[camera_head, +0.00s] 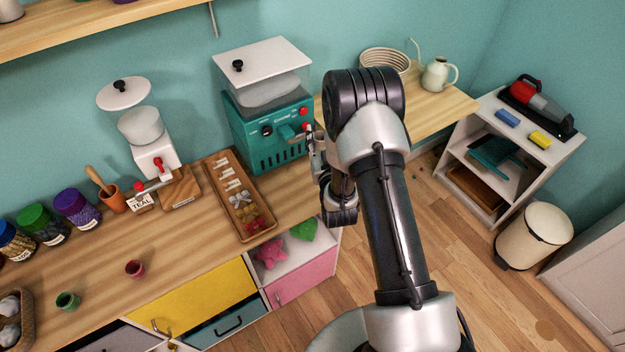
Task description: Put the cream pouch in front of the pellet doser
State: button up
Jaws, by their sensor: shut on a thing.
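My arm partly hides the gripper. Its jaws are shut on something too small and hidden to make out. A small white dispenser (156,160) with a clear bowl, round lid and red tap stands left of it; I cannot tell which of the two is the pellet doser. A wooden tray (215,165) holds small pouches, including a pale one (240,199); I cannot confirm it is cream.
A watering can (438,75) is at the back right.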

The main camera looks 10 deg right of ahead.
notch_tip(320, 180, down, 16)
jog(key=b, duration=0.4)
jog(key=shift+f, duration=0.25)
jog(key=shift+f, duration=0.1)
jog(key=shift+f+b, duration=0.15)
jog(key=shift+b, duration=0.2)
jog(key=o, duration=0.7)
